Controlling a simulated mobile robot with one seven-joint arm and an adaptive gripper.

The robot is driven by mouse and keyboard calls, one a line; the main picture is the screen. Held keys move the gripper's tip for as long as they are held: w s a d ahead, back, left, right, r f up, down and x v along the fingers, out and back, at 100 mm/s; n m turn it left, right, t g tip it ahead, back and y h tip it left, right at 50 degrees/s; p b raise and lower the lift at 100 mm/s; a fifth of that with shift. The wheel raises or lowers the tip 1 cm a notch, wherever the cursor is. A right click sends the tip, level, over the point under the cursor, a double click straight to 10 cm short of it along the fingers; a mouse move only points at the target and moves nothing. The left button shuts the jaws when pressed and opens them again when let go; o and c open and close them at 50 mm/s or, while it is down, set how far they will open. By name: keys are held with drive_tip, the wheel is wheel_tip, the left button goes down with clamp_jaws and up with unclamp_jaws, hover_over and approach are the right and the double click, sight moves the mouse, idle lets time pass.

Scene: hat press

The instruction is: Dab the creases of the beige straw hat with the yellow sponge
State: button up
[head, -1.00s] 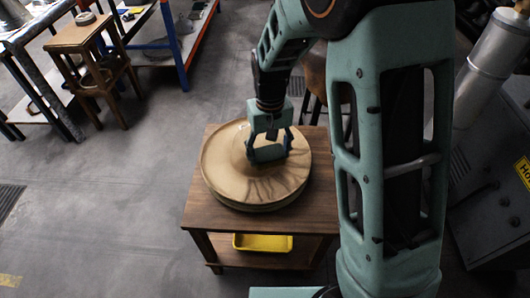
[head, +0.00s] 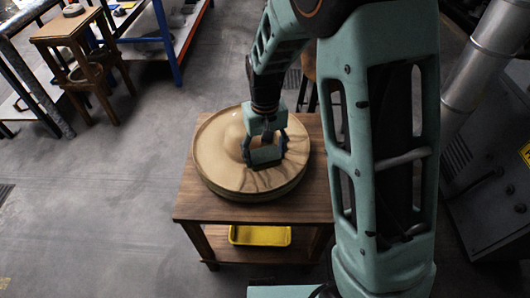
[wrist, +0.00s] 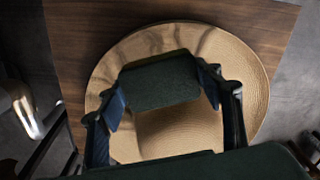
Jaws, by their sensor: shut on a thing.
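The beige straw hat (head: 212,150) lies on a small wooden table (head: 190,205), its wide brim flat and its round crown left of my gripper. Dark creases (head: 262,178) fan across the near-right brim; they also show at the top of the hat in the wrist view (wrist: 205,42). My gripper (head: 265,153) is shut on a dark green, rough block (wrist: 160,82), apparently the sponge; no yellow shows on it. The block is over the brim by the inner ends of the creases, beside the crown. I cannot tell whether it touches the straw.
A yellow tray (head: 260,236) sits on the table's lower shelf. A wooden stool (head: 75,40) and metal-framed benches stand at the back left. A grey machine (head: 490,205) is at the right. The floor left of the table is clear.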

sight(265, 178)
drive_tip(key=shift+f+b, duration=2.3)
drive_tip(key=shift+f, duration=1)
drive_tip(key=shift+f+b, duration=0.35)
drive_tip(key=shift+f, duration=0.25)
drive_tip(key=shift+r, duration=0.1)
wheel_tip(265, 178, up, 14)
drive_tip(key=p, duration=1)
drive_tip(key=shift+p, duration=0.35)
